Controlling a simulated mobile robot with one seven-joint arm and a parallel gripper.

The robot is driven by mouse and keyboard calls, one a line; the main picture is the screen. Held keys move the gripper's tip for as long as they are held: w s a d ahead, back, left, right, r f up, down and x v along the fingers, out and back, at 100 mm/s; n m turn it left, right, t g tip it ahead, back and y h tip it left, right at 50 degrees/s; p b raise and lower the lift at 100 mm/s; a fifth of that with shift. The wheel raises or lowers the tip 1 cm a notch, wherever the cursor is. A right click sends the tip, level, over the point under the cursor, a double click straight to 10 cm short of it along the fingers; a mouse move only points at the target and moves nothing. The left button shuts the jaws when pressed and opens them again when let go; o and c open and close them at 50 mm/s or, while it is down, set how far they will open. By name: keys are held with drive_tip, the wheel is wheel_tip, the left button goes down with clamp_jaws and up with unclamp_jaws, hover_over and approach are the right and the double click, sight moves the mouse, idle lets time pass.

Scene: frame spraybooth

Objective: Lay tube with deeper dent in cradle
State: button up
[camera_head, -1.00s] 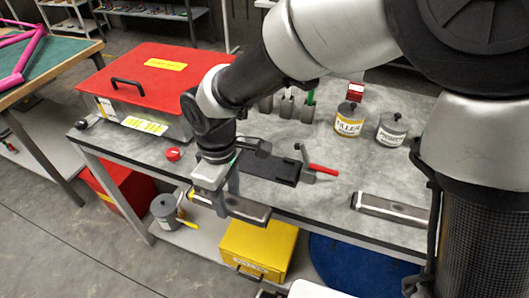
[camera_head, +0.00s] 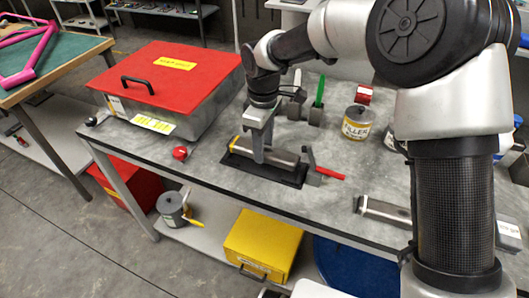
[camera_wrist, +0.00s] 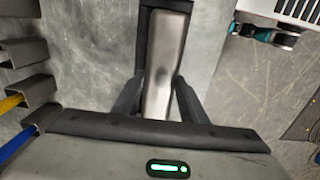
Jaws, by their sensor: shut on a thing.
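My gripper (camera_head: 259,158) is shut on a grey metal tube (camera_head: 278,155) with a yellow mark at its left end. The tube lies lengthwise along the black cradle (camera_head: 290,181), in it or just above it; I cannot tell whether it rests there. In the wrist view the tube (camera_wrist: 168,45) runs between my two fingers (camera_wrist: 158,98), with a dark dent-like spot on its upper face. The cradle's dark edge (camera_wrist: 142,45) shows beside it. A second grey tube (camera_head: 390,212) lies on the bench at the right.
A red-handled clamp (camera_head: 329,173) stands at the cradle's right end. A FILLER can (camera_head: 357,124) and holders with brushes (camera_head: 316,115) stand behind. A red-lidded box (camera_head: 170,75) fills the bench's left. A red round item (camera_head: 180,153) lies left of the cradle.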

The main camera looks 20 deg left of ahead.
sight(265, 148)
drive_tip(key=shift+w+f, duration=0.2)
drive_tip(key=shift+w, duration=0.15)
drive_tip(key=shift+f, duration=1.5)
drive_tip(key=shift+f, duration=0.1)
drive_tip(key=shift+f+b, duration=0.15)
drive_tip(key=shift+b, duration=0.15)
drive_tip(key=o, duration=1.2)
wheel_tip(265, 148, up, 12)
drive_tip(key=shift+r+p, duration=0.25)
drive_tip(key=shift+p, duration=0.5)
